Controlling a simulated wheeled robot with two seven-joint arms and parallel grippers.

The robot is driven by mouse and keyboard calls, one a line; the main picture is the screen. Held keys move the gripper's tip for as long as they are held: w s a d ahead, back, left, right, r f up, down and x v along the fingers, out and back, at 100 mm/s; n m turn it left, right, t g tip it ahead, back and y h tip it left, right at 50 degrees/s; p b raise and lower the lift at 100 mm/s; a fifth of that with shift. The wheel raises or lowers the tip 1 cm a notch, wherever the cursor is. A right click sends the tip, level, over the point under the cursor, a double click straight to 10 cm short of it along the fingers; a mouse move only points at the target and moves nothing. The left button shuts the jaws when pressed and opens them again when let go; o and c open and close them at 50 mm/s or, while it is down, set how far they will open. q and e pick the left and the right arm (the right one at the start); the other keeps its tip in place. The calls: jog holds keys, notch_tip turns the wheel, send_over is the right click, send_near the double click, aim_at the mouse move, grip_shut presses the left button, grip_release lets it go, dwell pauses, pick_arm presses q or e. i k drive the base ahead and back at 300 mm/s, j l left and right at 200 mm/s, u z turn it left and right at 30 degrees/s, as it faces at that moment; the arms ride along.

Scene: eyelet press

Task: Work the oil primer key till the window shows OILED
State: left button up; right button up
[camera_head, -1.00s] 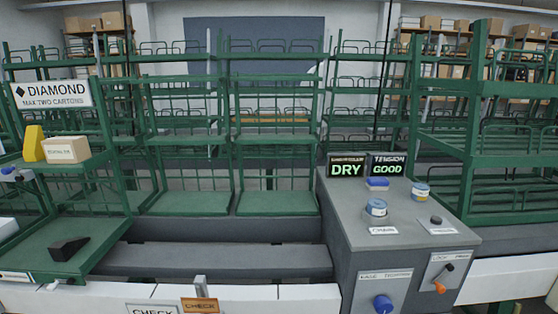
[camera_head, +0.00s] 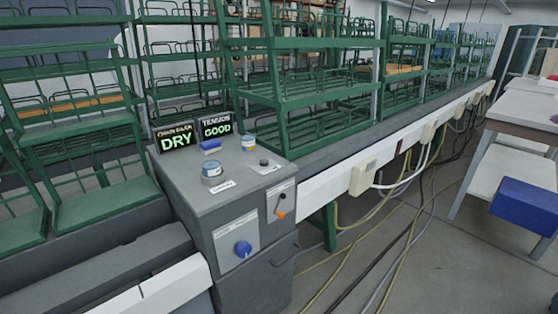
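A grey control cabinet (camera_head: 228,190) stands left of centre. A window on its back edge (camera_head: 175,139) reads DRY in green. A second window (camera_head: 216,127) reads GOOD under TENSION. On the top are a blue-and-white tin (camera_head: 212,171), a smaller blue-and-white tin (camera_head: 249,143), a blue block (camera_head: 210,146) and a small dark round button (camera_head: 264,162). The front has a blue knob (camera_head: 243,248) and an orange-tipped lever (camera_head: 281,213) on white plates. The labels are too small to read, so I cannot tell which control is the oil primer key. Neither gripper is in view.
Green wire racks (camera_head: 310,90) line the conveyor behind the cabinet. Cables (camera_head: 400,235) run over the floor at right. A white table (camera_head: 525,110) and a blue bin (camera_head: 525,207) stand at far right.

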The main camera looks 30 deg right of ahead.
aim_at(263, 163)
jog(key=z, duration=0.85)
